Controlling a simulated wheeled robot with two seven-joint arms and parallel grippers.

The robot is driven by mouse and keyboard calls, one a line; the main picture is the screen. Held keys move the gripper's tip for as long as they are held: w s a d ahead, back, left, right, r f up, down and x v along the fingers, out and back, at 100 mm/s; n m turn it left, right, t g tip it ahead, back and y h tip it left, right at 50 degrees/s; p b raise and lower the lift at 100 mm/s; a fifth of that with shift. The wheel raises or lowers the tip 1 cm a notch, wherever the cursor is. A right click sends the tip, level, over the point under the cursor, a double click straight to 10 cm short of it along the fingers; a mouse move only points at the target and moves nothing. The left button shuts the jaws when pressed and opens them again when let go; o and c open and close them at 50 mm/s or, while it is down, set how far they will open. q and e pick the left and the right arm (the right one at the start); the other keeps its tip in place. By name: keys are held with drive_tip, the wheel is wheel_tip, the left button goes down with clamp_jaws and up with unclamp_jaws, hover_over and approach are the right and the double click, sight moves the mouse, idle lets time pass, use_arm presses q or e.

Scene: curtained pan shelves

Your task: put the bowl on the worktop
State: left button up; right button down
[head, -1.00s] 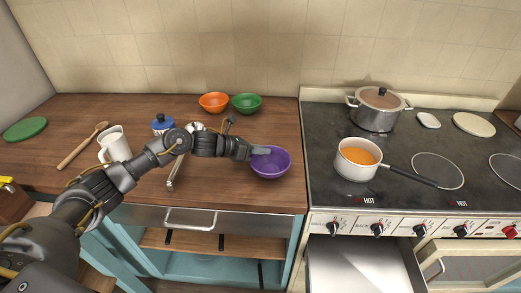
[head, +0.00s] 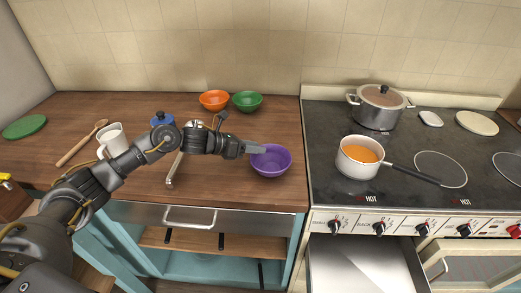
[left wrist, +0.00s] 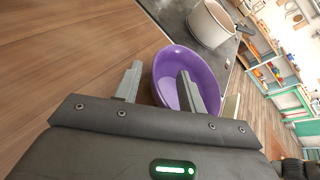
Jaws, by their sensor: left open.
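The purple bowl (head: 271,165) rests upright on the wooden worktop (head: 225,178), close to its right end beside the stove. My left gripper (head: 258,149) is at the bowl's left rim. In the left wrist view the fingers of the gripper (left wrist: 160,70) are apart, with nothing clamped between them. One finger reaches over the inside of the purple bowl (left wrist: 205,75) and the other is outside its rim. I cannot tell whether either finger touches the bowl. My right gripper is not in view.
An orange bowl (head: 214,100) and a green bowl (head: 247,101) stand at the back. A white mug (head: 110,138), a wooden spoon (head: 80,146) and a blue pot (head: 162,119) are on the left. A saucepan (head: 357,168) and a lidded pot (head: 379,118) stand on the stove (head: 420,145).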

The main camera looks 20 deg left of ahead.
use_arm(q)
drive_tip(key=b+v, duration=0.2)
drive_tip(key=v, duration=0.4)
drive_tip(key=shift+s+a, duration=0.1)
drive_tip(key=shift+a, duration=0.2)
drive_tip(key=shift+s+a+r, duration=0.4)
drive_tip(key=shift+s+a, duration=0.05)
clamp_jaws()
idle(1.0)
